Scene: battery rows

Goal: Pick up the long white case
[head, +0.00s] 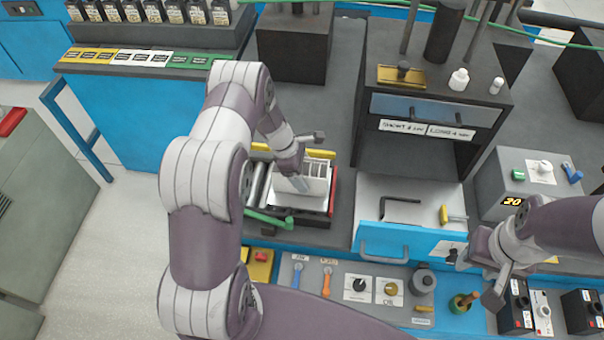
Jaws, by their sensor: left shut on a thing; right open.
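The white case (318,170), with upright dividers on top, sits in or just above a black-and-red tray (322,219) at the middle of the bench. My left gripper (302,166) reaches down over its left part and is shut on it. My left arm and hand hide part of the case, and I cannot tell whether its underside touches the tray. My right gripper (481,274) is open and empty at the lower right, over the front edge of the bench.
An open drawer (408,190) holding a black hex key stands right of the tray. A green lever (270,220) crosses the tray's front left. A grey box with a display (515,174) stands at right. Knobs and switches (360,288) line the front panel. Batteries (180,12) stand back left.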

